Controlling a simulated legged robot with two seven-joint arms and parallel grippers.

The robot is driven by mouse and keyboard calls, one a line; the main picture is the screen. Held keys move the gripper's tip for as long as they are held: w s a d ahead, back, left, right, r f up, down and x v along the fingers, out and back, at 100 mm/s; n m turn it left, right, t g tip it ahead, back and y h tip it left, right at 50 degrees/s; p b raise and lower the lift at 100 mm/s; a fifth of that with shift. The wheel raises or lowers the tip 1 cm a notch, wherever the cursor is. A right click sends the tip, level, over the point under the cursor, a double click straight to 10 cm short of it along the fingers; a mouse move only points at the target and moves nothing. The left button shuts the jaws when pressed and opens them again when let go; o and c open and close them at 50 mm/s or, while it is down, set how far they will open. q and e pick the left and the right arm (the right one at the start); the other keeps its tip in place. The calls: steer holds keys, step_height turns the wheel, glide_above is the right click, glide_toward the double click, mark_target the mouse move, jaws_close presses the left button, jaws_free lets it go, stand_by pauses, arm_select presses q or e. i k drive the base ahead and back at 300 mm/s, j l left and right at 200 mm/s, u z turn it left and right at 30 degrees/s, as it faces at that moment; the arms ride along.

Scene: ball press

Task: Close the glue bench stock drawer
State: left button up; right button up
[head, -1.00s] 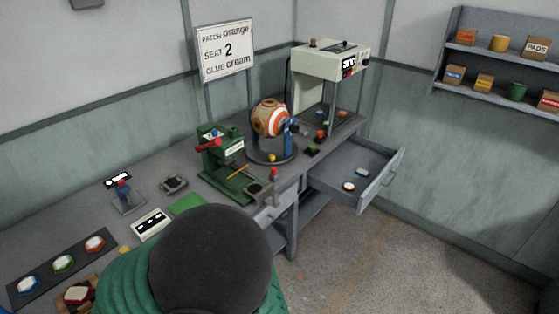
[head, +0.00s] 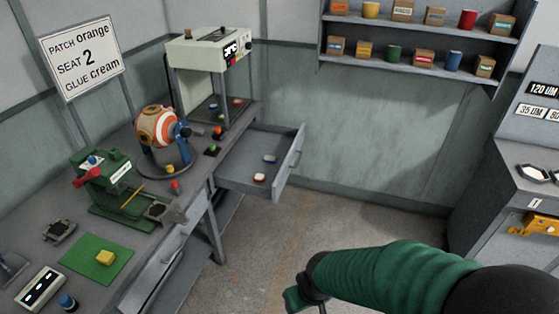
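A grey drawer (head: 238,180) stands pulled out from the far right end of the workbench (head: 120,215). Its front panel with a handle (head: 293,160) faces right. My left gripper is not in view.
On the bench stand an orange and white ball (head: 158,126) in a holder, a green press (head: 108,180) and a white machine (head: 210,50). A shelf (head: 420,60) hangs on the back wall. A grey cabinet (head: 520,185) stands at right. The floor (head: 330,220) between is clear.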

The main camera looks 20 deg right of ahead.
mark_target(236, 172)
steer(key=z, duration=0.85)
steer(key=i+j, duration=0.2)
steer(key=i, duration=0.3)
steer(key=i+j, duration=0.2)
steer(key=i, duration=0.3)
steer(key=i+j, duration=0.2)
steer(key=i, duration=0.3)
steer(key=i+j, duration=0.2)
steer(key=i, duration=0.3)
